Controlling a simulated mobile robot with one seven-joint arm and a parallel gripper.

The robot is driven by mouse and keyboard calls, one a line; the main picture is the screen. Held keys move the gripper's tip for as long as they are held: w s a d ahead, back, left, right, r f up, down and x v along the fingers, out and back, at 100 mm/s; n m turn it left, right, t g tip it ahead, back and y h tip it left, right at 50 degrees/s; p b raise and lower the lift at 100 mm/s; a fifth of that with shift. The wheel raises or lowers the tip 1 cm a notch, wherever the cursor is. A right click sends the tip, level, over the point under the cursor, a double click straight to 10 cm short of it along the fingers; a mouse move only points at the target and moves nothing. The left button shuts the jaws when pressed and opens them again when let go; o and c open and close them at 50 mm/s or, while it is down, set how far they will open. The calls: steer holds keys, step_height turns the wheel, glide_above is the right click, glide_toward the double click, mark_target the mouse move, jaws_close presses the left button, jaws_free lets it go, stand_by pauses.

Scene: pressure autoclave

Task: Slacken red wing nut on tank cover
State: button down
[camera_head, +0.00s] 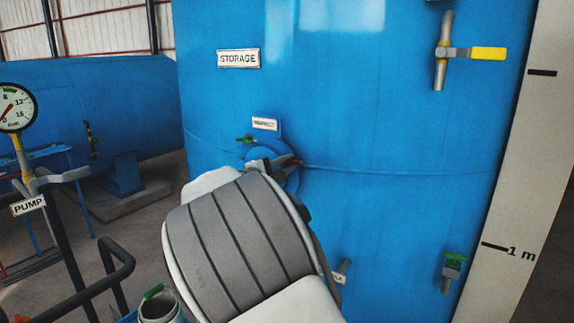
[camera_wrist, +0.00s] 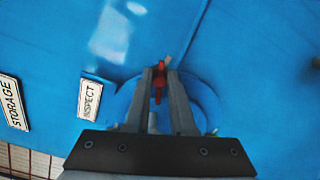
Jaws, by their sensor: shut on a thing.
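The blue tank (camera_head: 360,110) marked STORAGE fills the middle of the head view. A round blue cover (camera_head: 290,179) labelled INSPECT sits on its side, mostly hidden behind my arm. In the wrist view the cover (camera_wrist: 205,100) lies behind my fingers. The red wing nut (camera_wrist: 159,82) shows between the fingertips of my gripper (camera_wrist: 159,78), at the cover's edge. My gripper is shut on it. In the head view only a small part of my gripper (camera_head: 285,163) shows at the cover, and the nut is largely hidden.
A green-handled fitting (camera_head: 245,139) is close to the cover's upper left. A yellow-handled valve (camera_head: 470,53) is at upper right and a green-handled tap (camera_head: 453,262) at lower right. A pressure gauge (camera_head: 15,108) and a dark rail (camera_head: 115,258) stand at left. A pale post (camera_head: 515,180) borders the right.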

steer(key=n+p, duration=0.1)
steer(key=n, duration=0.3)
steer(key=shift+a+r, duration=0.1)
steer(key=c, duration=0.8)
jaws_free()
steer(key=shift+o, duration=0.2)
steer(key=b+v, duration=0.4)
steer(key=v, duration=1.3)
steer(key=shift+s, duration=0.2)
steer(key=shift+a, duration=0.1)
